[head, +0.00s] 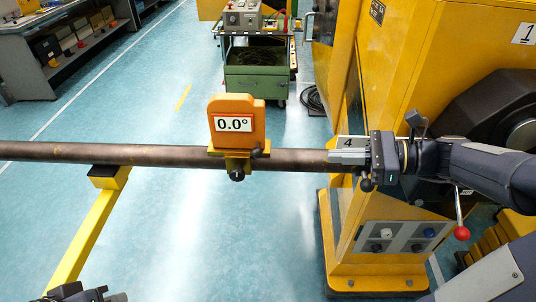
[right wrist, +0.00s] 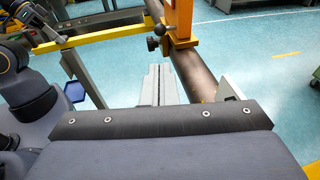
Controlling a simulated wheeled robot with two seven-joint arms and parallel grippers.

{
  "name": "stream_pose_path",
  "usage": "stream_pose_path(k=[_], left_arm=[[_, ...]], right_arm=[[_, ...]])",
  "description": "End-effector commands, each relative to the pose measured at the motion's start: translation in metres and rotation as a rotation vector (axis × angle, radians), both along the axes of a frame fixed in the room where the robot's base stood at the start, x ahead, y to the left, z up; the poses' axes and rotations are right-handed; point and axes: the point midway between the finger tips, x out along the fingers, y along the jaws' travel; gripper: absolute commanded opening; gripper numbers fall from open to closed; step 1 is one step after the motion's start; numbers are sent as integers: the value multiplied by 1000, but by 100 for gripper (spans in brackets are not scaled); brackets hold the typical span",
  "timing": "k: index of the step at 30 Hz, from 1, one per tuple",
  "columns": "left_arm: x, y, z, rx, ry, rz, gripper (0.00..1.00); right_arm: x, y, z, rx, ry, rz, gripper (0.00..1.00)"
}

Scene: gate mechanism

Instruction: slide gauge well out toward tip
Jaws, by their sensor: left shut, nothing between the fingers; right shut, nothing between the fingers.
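In the right wrist view, the gauge (right wrist: 179,18) is cropped at the top and sits on the bar (right wrist: 192,72). My right gripper (head: 335,152) is shut and empty, at the bar to the right of the gauge, with a clear gap between them. Its closed fingers also show in the right wrist view (right wrist: 158,82), beside the bar; contact is unclear. My left gripper (head: 118,298) is shut at the bottom left edge, partly cropped.
A yellow support arm (head: 95,225) with a black pad (head: 108,172) meets the bar left of the gauge. The yellow gate cabinet (head: 400,60) stands at right, with a red-knobbed lever (head: 461,232). A green cart (head: 256,80) stands behind. The bar left of the gauge is clear on top.

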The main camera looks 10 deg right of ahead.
Motion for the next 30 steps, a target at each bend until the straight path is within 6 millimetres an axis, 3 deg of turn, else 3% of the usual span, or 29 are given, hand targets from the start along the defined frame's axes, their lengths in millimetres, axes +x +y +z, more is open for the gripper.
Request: stream_pose_path(k=[5,21,30], left_arm=[[0,0,3,0,0,0,0],[0,0,14,0,0,0,0],[0,0,15,0,0,0,0]], right_arm=[[9,13,-1,21,10,-5,0],[56,105,-21,17,10,-2,0],[64,121,-25,15,7,-6,0]])
